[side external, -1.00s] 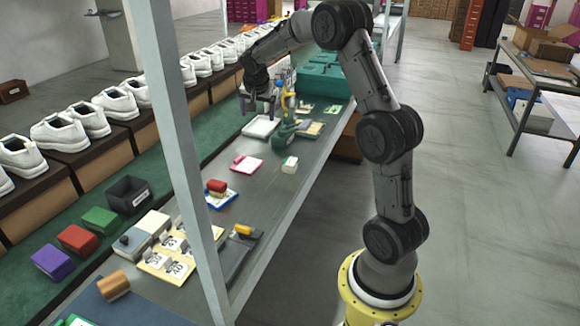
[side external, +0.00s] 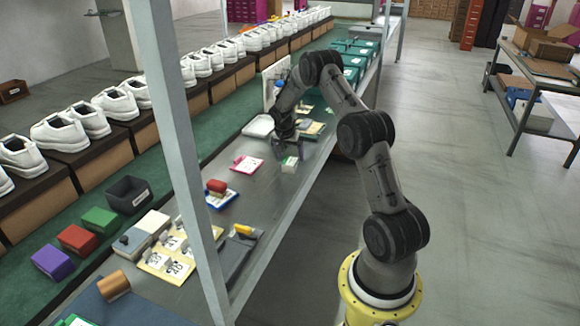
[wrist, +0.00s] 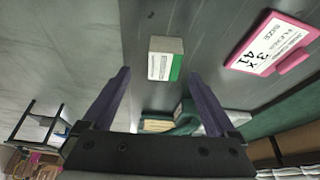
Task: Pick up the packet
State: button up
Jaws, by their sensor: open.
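The packet (side external: 290,164) is a small white box with a green band, standing on the grey bench near its right edge. In the wrist view the packet (wrist: 165,60) shows a printed label and lies ahead of the fingertips, roughly between their lines. My gripper (side external: 289,156) is close to the packet in the side view, just above and behind it. In the wrist view the two purple fingers of my gripper (wrist: 158,72) are spread apart with nothing between them. I cannot tell whether a finger touches the packet.
A pink-framed card (side external: 248,164) lies left of the packet; it also shows in the wrist view (wrist: 268,45). A white tray (side external: 259,126) and a green object (wrist: 185,118) are behind. A red stamp-like item (side external: 217,187) sits nearer. Bare bench surrounds the packet.

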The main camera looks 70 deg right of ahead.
aim_at(290, 161)
jog(key=shift+w+x, duration=0.15)
jog(key=shift+x, duration=1.2)
jog(key=shift+w+x, duration=0.1)
jog(key=shift+x, duration=1.25)
jog(key=shift+a, duration=0.1)
jog(key=c, duration=1.4)
grip_shut()
jog(key=shift+r, duration=0.1)
